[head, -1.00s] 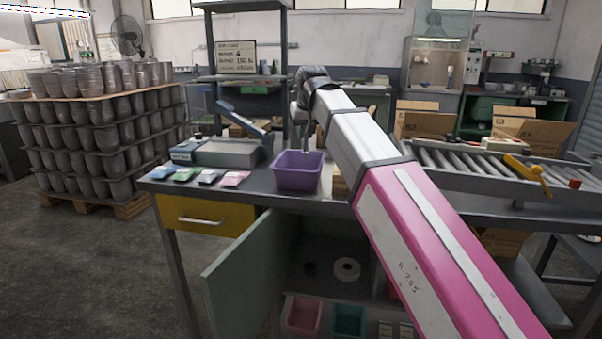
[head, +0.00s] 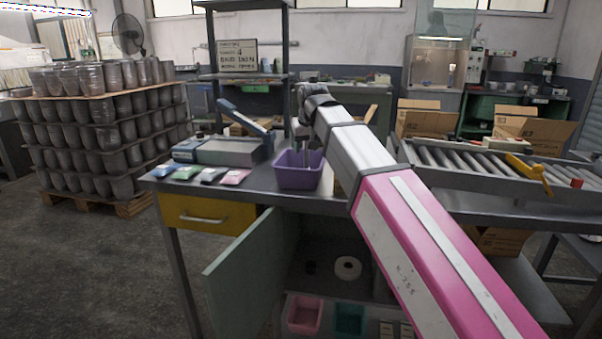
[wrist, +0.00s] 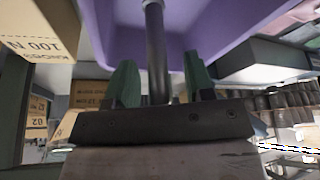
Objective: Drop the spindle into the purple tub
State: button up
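The purple tub (head: 297,178) stands on the workbench, and its wall (wrist: 225,25) fills the upper part of the wrist view. My gripper (wrist: 159,62) is over the tub, its two green fingers spread apart. The spindle (wrist: 155,35), a dark grey rod, lies between the fingers with a visible gap on each side. It reaches from near the palm toward the tub's inside. Its far end is cut off in the wrist view.
A grey box (head: 228,151) and several coloured packets (head: 188,173) lie left of the tub. A roller conveyor (head: 470,165) is to the right. Below, a cabinet door (head: 252,270) hangs open. Cartons (head: 425,120) stand behind.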

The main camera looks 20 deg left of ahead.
jog(key=v, duration=1)
jog(key=shift+r, duration=0.4)
jog(key=shift+s, duration=0.2)
